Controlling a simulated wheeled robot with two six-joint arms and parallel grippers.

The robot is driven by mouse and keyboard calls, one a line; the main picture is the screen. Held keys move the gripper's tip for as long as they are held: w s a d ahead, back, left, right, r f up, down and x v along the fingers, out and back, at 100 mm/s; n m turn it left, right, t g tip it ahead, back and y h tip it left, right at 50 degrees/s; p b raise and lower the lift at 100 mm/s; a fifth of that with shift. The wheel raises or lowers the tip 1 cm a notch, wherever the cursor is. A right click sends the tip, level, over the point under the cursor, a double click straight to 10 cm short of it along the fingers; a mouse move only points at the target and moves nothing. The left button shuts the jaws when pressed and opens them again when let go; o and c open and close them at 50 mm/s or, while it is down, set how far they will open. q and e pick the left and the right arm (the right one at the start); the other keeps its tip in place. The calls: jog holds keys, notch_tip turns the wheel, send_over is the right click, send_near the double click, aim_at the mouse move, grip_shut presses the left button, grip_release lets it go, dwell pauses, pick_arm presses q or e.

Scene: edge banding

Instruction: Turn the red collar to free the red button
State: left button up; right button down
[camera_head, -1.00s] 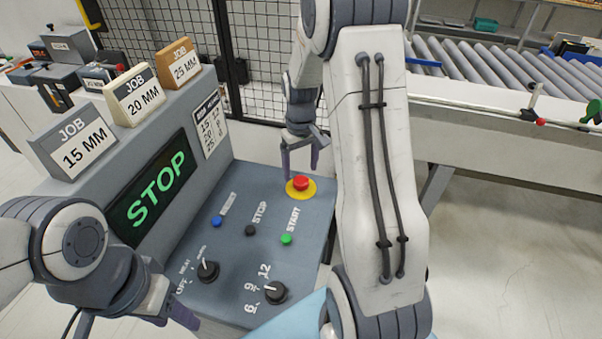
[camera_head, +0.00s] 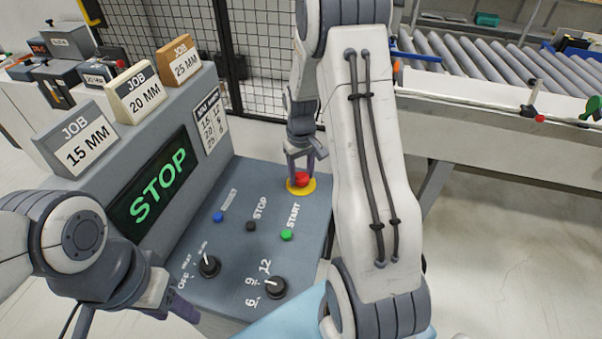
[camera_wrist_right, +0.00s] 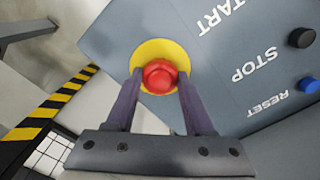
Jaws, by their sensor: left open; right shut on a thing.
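The red button with its red collar (camera_head: 302,179) sits on a round yellow plate (camera_head: 310,186) at the far right corner of the sloped grey panel. In the right wrist view the red button (camera_wrist_right: 159,75) is round, with the collar below its cap, on the yellow plate (camera_wrist_right: 150,47). My right gripper (camera_head: 302,172) is down at the button, its fingers on either side of it and shut on the red collar. The fingers partly hide the collar's sides. My left gripper (camera_head: 180,312) is open and empty at the lower left, near the panel's front edge.
The panel (camera_head: 262,205) also carries a blue button (camera_head: 218,217), a black button (camera_head: 251,226), a green button (camera_head: 286,235) and two black knobs (camera_head: 275,287). A STOP display (camera_head: 152,187) and JOB blocks (camera_head: 139,92) stand at the left.

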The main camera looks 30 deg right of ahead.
jog(key=m, duration=0.6)
dwell(0.4)
jog(key=shift+m, duration=0.3)
jog(key=shift+c, duration=1.3)
grip_release()
notch_tip(320, 180, up, 9)
jog(key=shift+r+b, duration=0.1)
jog(key=shift+b, duration=0.95)
jog(key=shift+r, duration=0.65)
